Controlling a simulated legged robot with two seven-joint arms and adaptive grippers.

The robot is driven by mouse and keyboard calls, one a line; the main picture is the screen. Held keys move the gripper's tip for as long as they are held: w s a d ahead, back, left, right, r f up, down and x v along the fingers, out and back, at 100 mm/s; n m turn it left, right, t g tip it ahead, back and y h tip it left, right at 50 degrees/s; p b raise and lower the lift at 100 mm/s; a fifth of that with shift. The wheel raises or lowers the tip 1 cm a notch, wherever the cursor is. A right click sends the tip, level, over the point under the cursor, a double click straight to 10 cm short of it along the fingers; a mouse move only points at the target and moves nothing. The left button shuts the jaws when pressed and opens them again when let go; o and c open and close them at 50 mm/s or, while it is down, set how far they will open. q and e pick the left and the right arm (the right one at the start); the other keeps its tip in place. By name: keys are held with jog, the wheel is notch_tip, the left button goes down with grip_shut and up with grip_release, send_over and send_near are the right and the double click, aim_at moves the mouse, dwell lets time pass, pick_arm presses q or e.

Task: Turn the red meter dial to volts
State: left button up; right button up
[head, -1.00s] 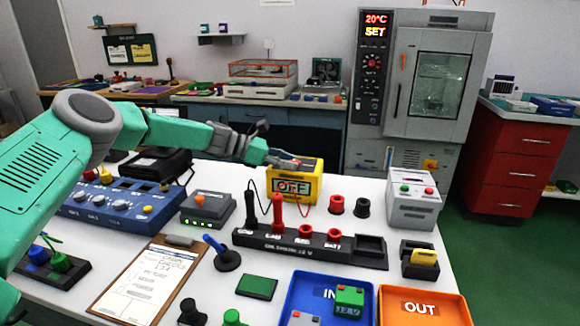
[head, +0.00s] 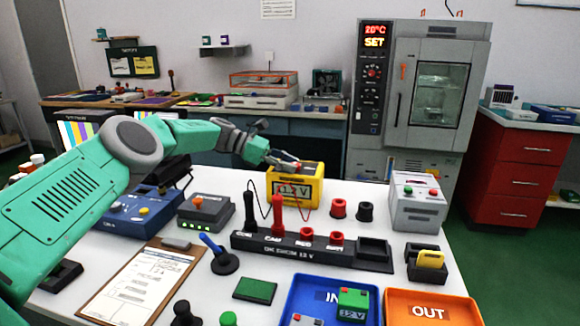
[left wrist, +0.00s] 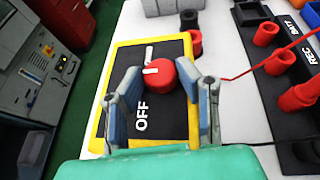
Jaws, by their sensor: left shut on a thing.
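The yellow meter (head: 297,204) stands on the white table; its small front display seems to read 12 V. In the left wrist view its black face (left wrist: 168,120) carries a red dial (left wrist: 163,88) with a white pointer mark, a white line beyond it and the word OFF on the near side. The pointer mark is turned away from OFF, near the white line. My left gripper (head: 295,163) is over the top of the meter. Its blue-grey fingers (left wrist: 162,78) are shut on the red dial, one on each side. My right gripper is in neither view.
A black socket strip (head: 310,250) with red and black plugs stands in front of the meter, with thin leads beside it. Red and black caps (head: 338,209) and a grey box (head: 418,204) are to the right. Blue (head: 292,312) and orange (head: 468,312) trays are nearer.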

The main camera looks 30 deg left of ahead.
pick_arm(q)
jog(key=shift+w+a+r, duration=0.15)
jog(key=shift+a, duration=0.05)
jog(key=o, duration=1.1)
jog(key=shift+f, duration=0.2)
jog(key=shift+a, duration=0.1)
jog(key=v, duration=0.7)
jog(key=shift+w+a+f, duration=0.1)
jog(key=shift+a, duration=0.2)
